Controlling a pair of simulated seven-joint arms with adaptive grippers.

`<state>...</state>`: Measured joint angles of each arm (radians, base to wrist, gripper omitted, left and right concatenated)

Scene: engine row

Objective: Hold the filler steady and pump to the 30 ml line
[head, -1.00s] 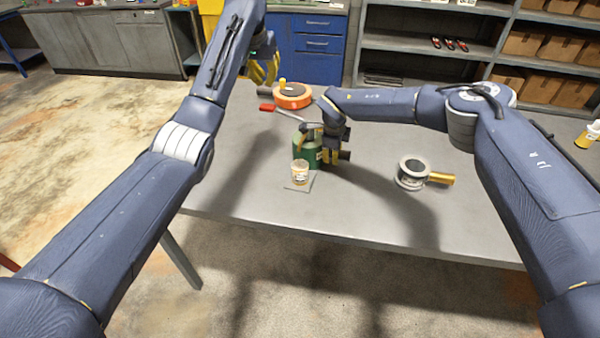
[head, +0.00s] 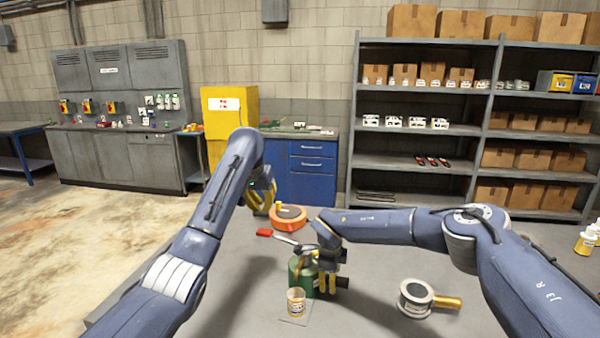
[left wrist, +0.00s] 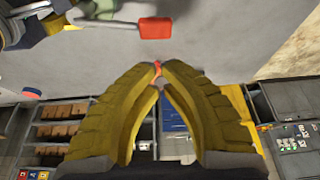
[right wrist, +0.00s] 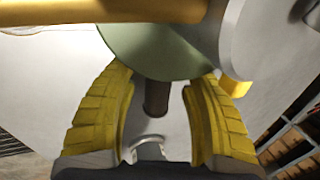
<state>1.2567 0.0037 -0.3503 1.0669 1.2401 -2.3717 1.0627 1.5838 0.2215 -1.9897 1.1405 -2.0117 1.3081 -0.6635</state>
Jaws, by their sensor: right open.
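The green filler (head: 302,276) stands on the grey table, partly hidden by my right gripper in the head view. Its lever (head: 284,239) slopes up and left to a red grip (head: 264,233), also seen in the left wrist view (left wrist: 155,27). A small clear cup (head: 296,300) with a label stands in front of the filler; its level is unreadable. My right gripper (head: 328,284) is open at the filler's right side; its spread fingers frame part of the green body (right wrist: 165,50). My left gripper (head: 262,197) is above the lever; its fingertips (left wrist: 160,72) nearly meet, with a reddish spot between.
An orange ring-shaped part (head: 287,221) lies behind the lever, near my left gripper. The table (head: 375,262) is bare between the filler and that ring. Shelves and cabinets stand behind.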

